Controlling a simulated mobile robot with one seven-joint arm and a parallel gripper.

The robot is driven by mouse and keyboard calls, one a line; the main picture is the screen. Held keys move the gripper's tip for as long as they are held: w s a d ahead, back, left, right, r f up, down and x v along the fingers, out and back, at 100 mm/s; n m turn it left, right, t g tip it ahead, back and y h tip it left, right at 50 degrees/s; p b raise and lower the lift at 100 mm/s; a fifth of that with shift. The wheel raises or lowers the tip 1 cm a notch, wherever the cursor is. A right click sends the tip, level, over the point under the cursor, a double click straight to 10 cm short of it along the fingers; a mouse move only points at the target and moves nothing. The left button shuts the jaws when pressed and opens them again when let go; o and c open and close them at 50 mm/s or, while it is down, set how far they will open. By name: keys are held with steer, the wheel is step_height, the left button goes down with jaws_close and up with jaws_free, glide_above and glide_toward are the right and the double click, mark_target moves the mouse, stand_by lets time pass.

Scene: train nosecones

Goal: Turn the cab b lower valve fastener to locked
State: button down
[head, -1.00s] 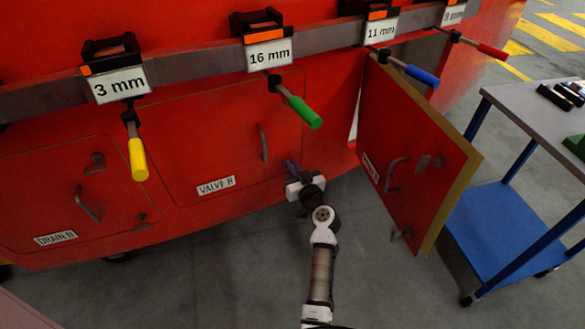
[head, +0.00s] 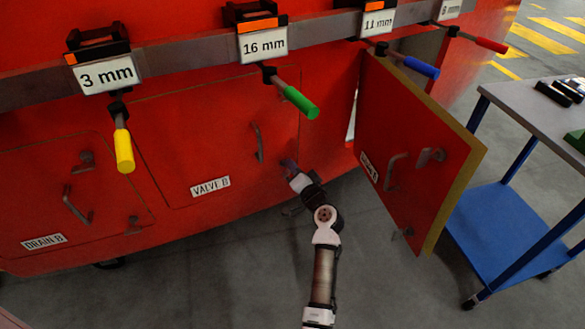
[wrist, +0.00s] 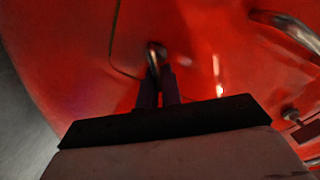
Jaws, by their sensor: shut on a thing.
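The red valve B door (head: 215,150) is closed on the red nosecone, with a "VALVE B" label (head: 210,186) low on it. My gripper (head: 287,164) is at the door's lower right corner, and its body covers the lower fastener in the head view. In the wrist view, the two dark fingers (wrist: 158,88) are close together around the base of a small metal fastener (wrist: 155,54). The fastener's tip shows beyond the fingers; its exact turn angle is hard to tell.
The valve door's handle (head: 257,142) is above my gripper. A red door (head: 410,150) stands open to the right, close to my arm. A blue cart (head: 500,235) is further right. Clamps with green (head: 300,103) and blue (head: 421,67) grips hang above.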

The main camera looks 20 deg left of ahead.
steer(key=m, duration=0.3)
steer(key=shift+w+d+f+m, duration=0.1)
steer(key=shift+d+f+m, duration=0.05)
steer(key=shift+f+m, duration=0.15)
steer(key=shift+f+m+p, duration=0.25)
steer(key=shift+m+p, duration=0.2)
steer(key=shift+m, duration=1.35)
steer(key=c, duration=1.6)
jaws_free()
steer(key=b+v, duration=0.2)
steer(key=v, duration=1.1)
steer(key=shift+s+d, duration=0.25)
steer(key=shift+s, duration=0.05)
